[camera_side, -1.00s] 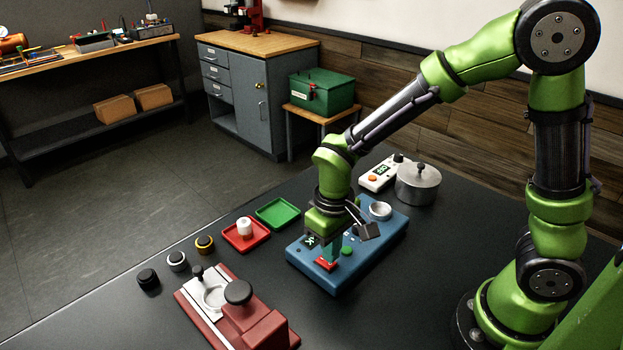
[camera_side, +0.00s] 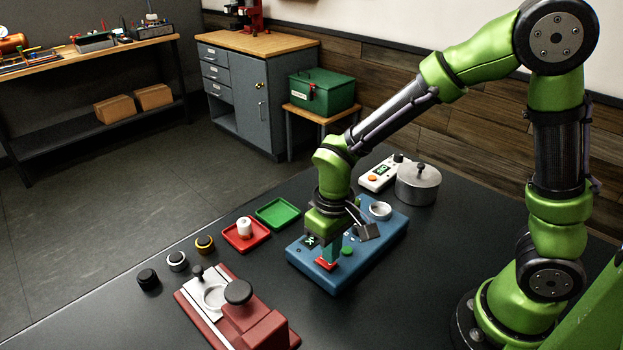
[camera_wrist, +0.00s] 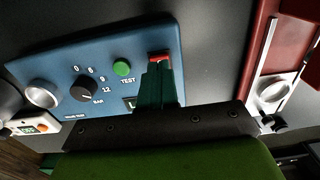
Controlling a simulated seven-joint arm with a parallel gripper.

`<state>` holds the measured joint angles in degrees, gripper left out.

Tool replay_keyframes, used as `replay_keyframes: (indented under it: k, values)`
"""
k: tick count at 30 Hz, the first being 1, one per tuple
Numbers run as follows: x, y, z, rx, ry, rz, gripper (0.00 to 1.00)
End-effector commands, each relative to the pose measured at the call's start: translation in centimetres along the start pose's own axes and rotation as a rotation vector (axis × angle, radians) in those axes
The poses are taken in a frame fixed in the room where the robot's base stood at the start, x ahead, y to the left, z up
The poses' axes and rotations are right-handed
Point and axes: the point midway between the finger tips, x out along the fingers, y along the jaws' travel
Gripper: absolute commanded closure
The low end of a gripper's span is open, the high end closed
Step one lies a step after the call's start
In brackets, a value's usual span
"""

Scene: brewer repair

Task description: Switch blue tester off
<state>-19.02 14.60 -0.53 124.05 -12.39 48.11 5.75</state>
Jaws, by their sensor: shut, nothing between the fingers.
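The blue tester (camera_side: 375,248) lies on the dark table below my gripper. Its red switch (camera_side: 325,264) is at the front end, and it also shows in the wrist view (camera_wrist: 159,58). My gripper (camera_side: 331,255) is shut and empty, pointing down with its fingertips at the red switch. The fingers partly hide the switch, so I cannot tell its position or whether they press it. In the wrist view the tester carries a green TEST button (camera_wrist: 122,68), a black BAR knob (camera_wrist: 85,88) and a metal ring (camera_wrist: 41,95). Its small display is mostly hidden by my gripper.
A red press-like fixture (camera_side: 235,305) stands at the front left. Beside the tester are a red tray (camera_side: 262,243) with a white part and an empty green tray (camera_side: 278,213). A metal pot (camera_side: 418,186) and white meter (camera_side: 376,178) stand behind. Several small rings and caps lie left.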

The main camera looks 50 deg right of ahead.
Motion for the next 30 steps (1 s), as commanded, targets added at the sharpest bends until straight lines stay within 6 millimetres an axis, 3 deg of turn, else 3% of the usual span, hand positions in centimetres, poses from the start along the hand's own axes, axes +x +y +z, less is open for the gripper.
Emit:
replay_keyframes:
  k: [30]
  values:
    - [1.6,0.0,0.0,0.0,-0.001,0.0,1.0]
